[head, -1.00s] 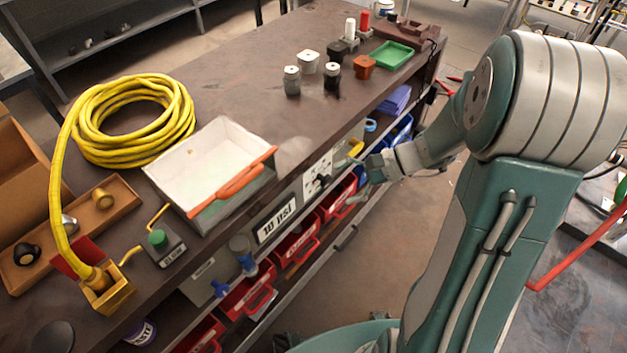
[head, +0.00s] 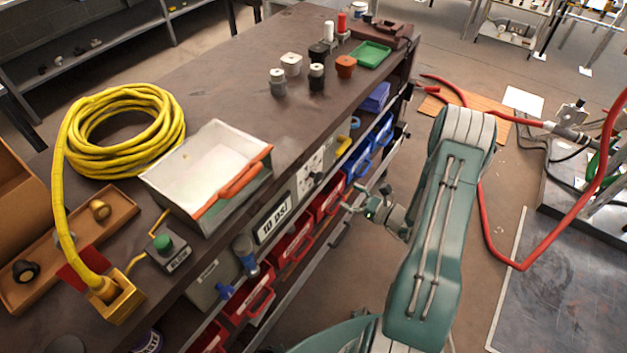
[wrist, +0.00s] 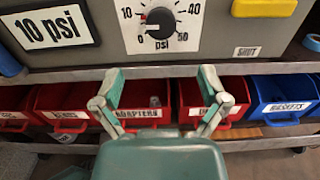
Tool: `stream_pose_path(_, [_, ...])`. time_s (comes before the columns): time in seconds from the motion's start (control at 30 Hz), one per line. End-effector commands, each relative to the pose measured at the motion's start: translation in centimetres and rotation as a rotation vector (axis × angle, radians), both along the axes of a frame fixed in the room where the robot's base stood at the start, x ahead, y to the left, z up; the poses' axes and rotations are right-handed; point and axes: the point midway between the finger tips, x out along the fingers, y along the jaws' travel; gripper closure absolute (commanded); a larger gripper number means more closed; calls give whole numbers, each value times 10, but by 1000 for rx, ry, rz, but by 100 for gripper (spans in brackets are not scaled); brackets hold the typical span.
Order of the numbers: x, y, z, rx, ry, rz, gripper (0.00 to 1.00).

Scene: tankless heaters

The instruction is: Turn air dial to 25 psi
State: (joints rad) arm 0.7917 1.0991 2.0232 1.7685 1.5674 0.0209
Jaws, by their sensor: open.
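The air dial (wrist: 160,22) is a black knob on a white "psi" scale at the top of the wrist view. A small red mark shows at the knob's left side, near the low end of the scale; its exact reading is unclear. The dial's white plate (head: 312,172) also shows on the bench front in the head view. A "10 psi" sign (wrist: 47,29) is left of the dial. My gripper (wrist: 161,80) is open and empty, its two fingers spread below the dial and apart from it. In the head view my gripper (head: 366,205) hangs in front of the bench, clear of the panel.
Red bins (wrist: 140,102) and a blue bin (wrist: 282,97) sit under the panel ledge. A yellow handle (wrist: 263,7) is right of the dial, above a "SHUT" label. A white tray (head: 190,165) and a coiled yellow hose (head: 122,130) lie on the bench.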

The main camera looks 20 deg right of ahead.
Motion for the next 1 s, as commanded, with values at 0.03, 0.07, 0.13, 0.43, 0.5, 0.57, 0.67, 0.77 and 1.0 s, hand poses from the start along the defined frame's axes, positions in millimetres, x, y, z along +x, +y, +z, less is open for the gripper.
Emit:
stream_pose_path(0.03, [3,2,0,0,-1,1,7])
stream_pose_path(0.07, [6,4,0,0,-1,3,7])
stream_pose_path(0.13, [14,10,0,-2,-1,5,7])
stream_pose_path(0.43, [59,42,1,-2,-2,8,7])
stream_pose_path(0.5, [69,48,1,-2,-2,7,7])
stream_pose_path(0.57, [76,52,1,-4,-1,7,7])
stream_pose_path(0.67, [84,57,1,-2,-2,6,7])
stream_pose_path(0.77, [88,59,1,-2,-1,5,7])
stream_pose_path(1.0, [89,60,1,-2,-1,3,7])
